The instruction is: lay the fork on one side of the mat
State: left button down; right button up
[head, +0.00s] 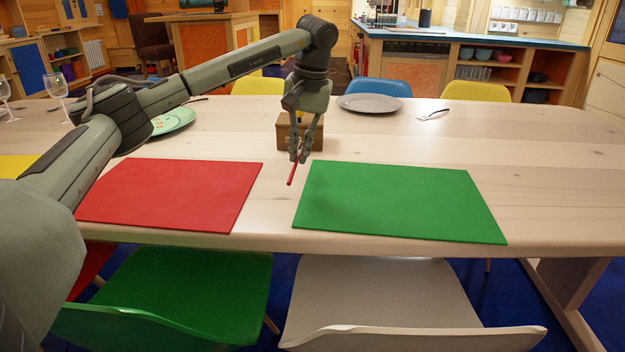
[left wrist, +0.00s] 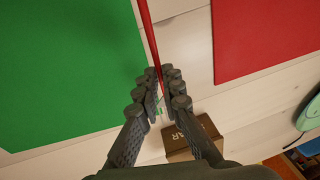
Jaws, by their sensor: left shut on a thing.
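My left gripper (head: 300,156) is shut on a thin red stick-like thing, taken to be the fork (head: 292,174); no tines can be made out. In the left wrist view the fork (left wrist: 149,35) runs up from between the fingertips (left wrist: 160,90). It is held above the strip of bare table between the green mat (head: 395,199) and the red mat (head: 180,194). The wrist view shows the green mat (left wrist: 65,70) at left and the red mat (left wrist: 265,38) at right. Both mats look bare. My right gripper is not in view.
A wooden box (head: 284,134) stands just behind my left gripper, lettering partly hidden. A grey plate (head: 370,103) and a pale utensil (head: 434,115) lie farther back. A green plate (head: 175,122) and glasses (head: 57,90) are at left. The table right of the green mat is clear.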

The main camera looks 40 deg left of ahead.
aim_at(311, 191)
pick_arm(q)
jog(key=d+f, duration=0.2)
jog(key=d, duration=0.1)
jog(key=shift+w+d, duration=0.1)
jog(key=shift+w, duration=0.05)
notch_tip(311, 191, down, 4)
jog(key=shift+r, duration=0.15)
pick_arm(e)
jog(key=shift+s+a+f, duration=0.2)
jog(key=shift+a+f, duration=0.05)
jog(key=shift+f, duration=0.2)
pick_arm(q)
jog(key=shift+f, duration=0.2)
jog(key=c, duration=1.7)
grip_release()
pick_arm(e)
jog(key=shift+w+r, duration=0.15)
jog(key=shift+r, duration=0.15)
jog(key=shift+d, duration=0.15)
